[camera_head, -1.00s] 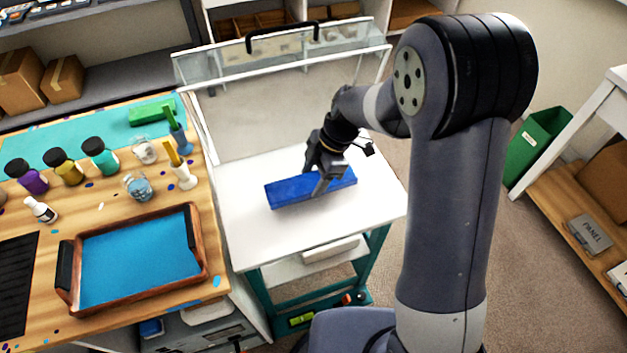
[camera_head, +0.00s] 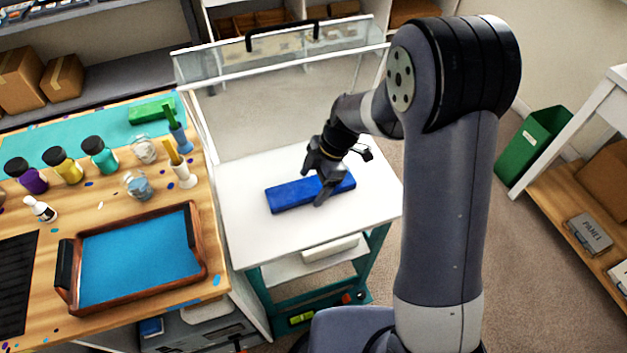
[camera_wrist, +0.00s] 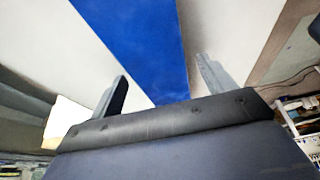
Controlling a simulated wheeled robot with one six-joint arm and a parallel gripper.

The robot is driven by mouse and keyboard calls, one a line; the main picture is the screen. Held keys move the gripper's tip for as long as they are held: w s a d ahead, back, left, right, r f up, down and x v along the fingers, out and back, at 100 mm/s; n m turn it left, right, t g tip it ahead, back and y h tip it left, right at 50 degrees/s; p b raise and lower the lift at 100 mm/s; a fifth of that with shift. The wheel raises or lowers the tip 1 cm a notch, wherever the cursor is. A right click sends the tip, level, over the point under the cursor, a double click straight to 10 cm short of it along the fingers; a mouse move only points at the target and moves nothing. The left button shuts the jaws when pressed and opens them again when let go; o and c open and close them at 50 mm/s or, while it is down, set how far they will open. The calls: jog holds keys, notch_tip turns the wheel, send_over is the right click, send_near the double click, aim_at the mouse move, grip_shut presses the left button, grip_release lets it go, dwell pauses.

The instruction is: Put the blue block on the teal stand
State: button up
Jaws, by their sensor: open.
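The blue block (camera_head: 290,195) is a long flat bar lying on the white top of the teal-framed stand (camera_head: 255,235). My gripper (camera_head: 315,190) is at the right half of the block, pointing down with its fingers spread. One finger shows on the near side of the block; the far finger is mostly hidden. In the wrist view the block (camera_wrist: 140,40) runs between the two open fingers of my gripper (camera_wrist: 160,85), with gaps of white top on both sides.
A wooden bench (camera_head: 100,215) at left holds a blue-lined tray (camera_head: 205,265), several bottles and a green block (camera_head: 150,111). A clear guard (camera_head: 280,52) stands behind the stand. A green bin (camera_head: 530,150) is at right. The front of the white top is clear.

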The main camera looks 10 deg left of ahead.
jog(key=shift+r, duration=0.1)
jog(key=shift+r+p, duration=0.2)
jog(key=shift+p, duration=0.15)
jog(key=b+v, duration=0.1)
jog(key=v, duration=1)
jog(key=shift+d+r, duration=0.25)
jog(key=shift+r, duration=0.05)
jog(key=shift+c, duration=0.2)
